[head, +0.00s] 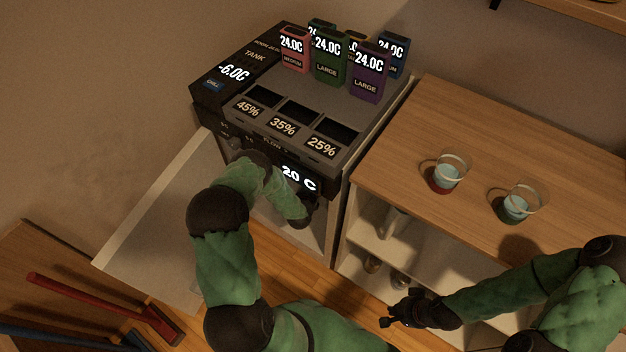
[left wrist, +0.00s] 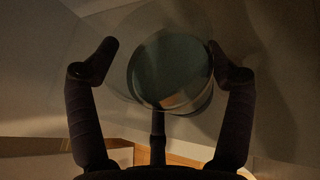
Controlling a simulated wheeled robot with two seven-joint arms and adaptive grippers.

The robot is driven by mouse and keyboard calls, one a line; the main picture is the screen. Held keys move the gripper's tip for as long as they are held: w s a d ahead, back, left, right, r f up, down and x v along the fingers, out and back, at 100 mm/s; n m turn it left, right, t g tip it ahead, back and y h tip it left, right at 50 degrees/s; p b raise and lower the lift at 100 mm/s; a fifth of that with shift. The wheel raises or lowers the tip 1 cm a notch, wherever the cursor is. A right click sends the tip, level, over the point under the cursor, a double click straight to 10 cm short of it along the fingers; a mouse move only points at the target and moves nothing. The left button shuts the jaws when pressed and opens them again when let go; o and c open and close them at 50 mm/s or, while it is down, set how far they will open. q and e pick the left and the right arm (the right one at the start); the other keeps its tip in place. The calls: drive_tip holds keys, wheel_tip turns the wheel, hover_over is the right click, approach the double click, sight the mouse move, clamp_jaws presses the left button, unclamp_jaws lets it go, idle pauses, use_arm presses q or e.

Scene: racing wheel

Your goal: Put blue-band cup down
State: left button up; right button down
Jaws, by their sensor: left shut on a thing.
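My left arm reaches into the open compartment under the machine, where the left gripper (head: 305,214) is dark and mostly hidden. In the left wrist view, the left gripper (left wrist: 163,72) is shut on a clear round cup (left wrist: 168,70), with a finger on each side. The cup holds something dark bluish-green. The light is too dim to tell its band colour, or whether its base touches the compartment floor. My right gripper (head: 390,318) hangs in front of the wooden counter, apart from the cups; its finger opening is unclear.
A red-based cup (head: 446,174) and a green-based cup (head: 517,206) stand on the wooden counter (head: 420,130). Glassware sits on shelves below. The machine (head: 290,110) carries several coloured containers. An open door (head: 160,225) stands left; red-handled (head: 95,300) and blue-handled tools lie lower left.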

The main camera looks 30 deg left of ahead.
use_arm(q)
drive_tip(key=o, duration=1.2)
drive_tip(key=shift+s+d+r, duration=0.1)
drive_tip(key=shift+s+r, duration=0.1)
drive_tip(key=shift+s, duration=0.05)
drive_tip(key=shift+p+v, duration=2.3)
drive_tip(key=shift+v, duration=3.5)
drive_tip(key=shift+w, duration=0.1)
